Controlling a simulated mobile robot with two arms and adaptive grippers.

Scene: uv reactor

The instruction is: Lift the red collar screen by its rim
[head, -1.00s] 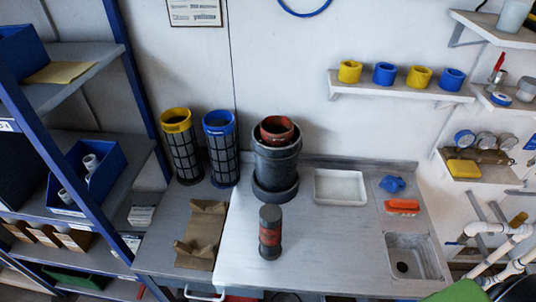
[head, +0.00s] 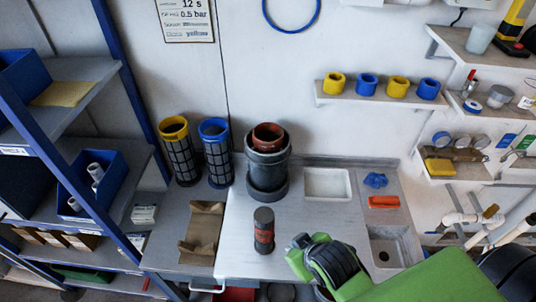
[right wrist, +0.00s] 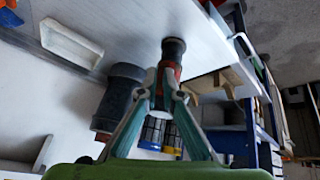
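The red collar screen (head: 268,133) stands upright in the dark grey reactor vessel (head: 268,172) at the back of the bench; only its red rim and upper part show above the vessel. My right gripper (head: 334,262), on its green arm, is low and to the right of the vessel, well apart from it. In the right wrist view, my right gripper (right wrist: 161,72) shows a narrow gap between its fingers, with nothing held. A dark cylinder with a red band (right wrist: 173,55) appears beyond the tips. My left gripper is out of view.
The dark cylinder with a red band (head: 264,230) stands in front of the vessel. Yellow (head: 180,150) and blue (head: 215,152) collar screens stand left of it. A white tray (head: 327,184) and a sink (head: 388,248) are right. A blue shelf frame (head: 75,190) borders the left.

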